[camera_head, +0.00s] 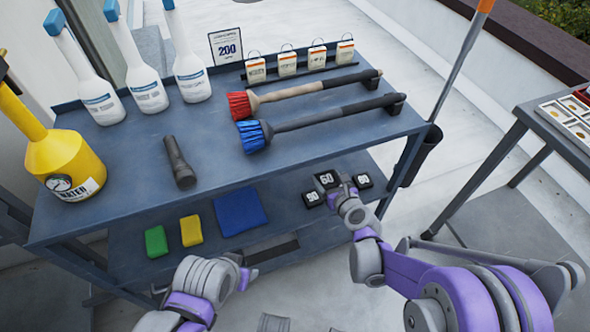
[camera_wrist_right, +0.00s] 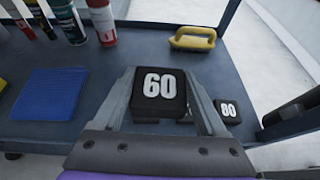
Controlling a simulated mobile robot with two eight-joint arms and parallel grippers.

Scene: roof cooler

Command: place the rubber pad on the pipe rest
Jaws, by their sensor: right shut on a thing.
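A black rubber pad marked "60" (camera_head: 326,178) sits between the fingers of my right gripper (camera_head: 338,188), over the lower shelf. In the right wrist view the pad (camera_wrist_right: 160,97) is face up, with the fingers of the right gripper (camera_wrist_right: 159,92) on both sides of it. Two similar pads rest on the shelf, marked "90" (camera_head: 313,199) and "80" (camera_head: 362,181); the "80" also shows in the right wrist view (camera_wrist_right: 227,110). My left gripper (camera_head: 246,274) is at the shelf's front, its jaws not clear. I cannot identify a pipe rest.
The cart's upper shelf (camera_head: 215,165) holds spray bottles, two brushes, a flashlight (camera_head: 179,162) and a yellow can (camera_head: 62,160). The lower shelf holds a green sponge (camera_head: 156,241), a yellow one (camera_head: 191,230) and a blue cloth (camera_head: 240,211). A second table (camera_head: 555,140) stands right.

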